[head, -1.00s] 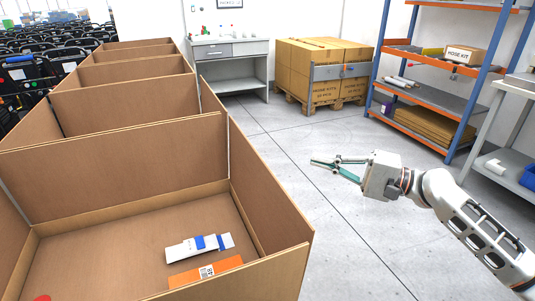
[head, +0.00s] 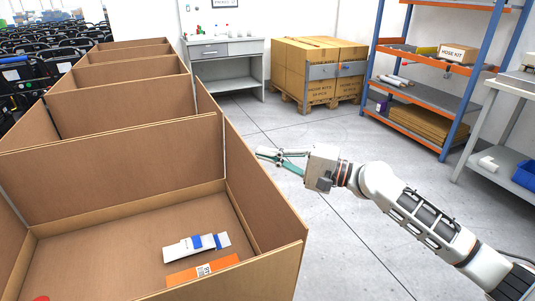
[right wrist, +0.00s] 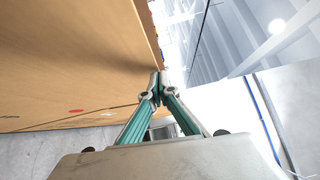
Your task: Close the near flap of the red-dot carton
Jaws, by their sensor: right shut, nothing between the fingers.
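A large brown open-topped carton (head: 110,165) fills the left of the head view. Part of a red spot (head: 40,298) shows at its bottom left, cut by the frame edge. I cannot tell which panel is the near flap. My right gripper (head: 264,154) is shut and empty, just right of the carton's right-hand wall (head: 262,205). In the right wrist view, the shut fingertips (right wrist: 158,88) are close to the edge of a brown cardboard panel (right wrist: 70,60) with a small red dot (right wrist: 76,110); contact is unclear. My left gripper is not in view.
A white-and-blue item (head: 196,246) and an orange item (head: 202,271) lie in the carton. More cardboard walls (head: 120,105) stand behind. A pallet of boxes (head: 318,70), a shelf rack (head: 425,95) and a workbench (head: 225,50) stand farther back. The floor (head: 330,130) right of the carton is clear.

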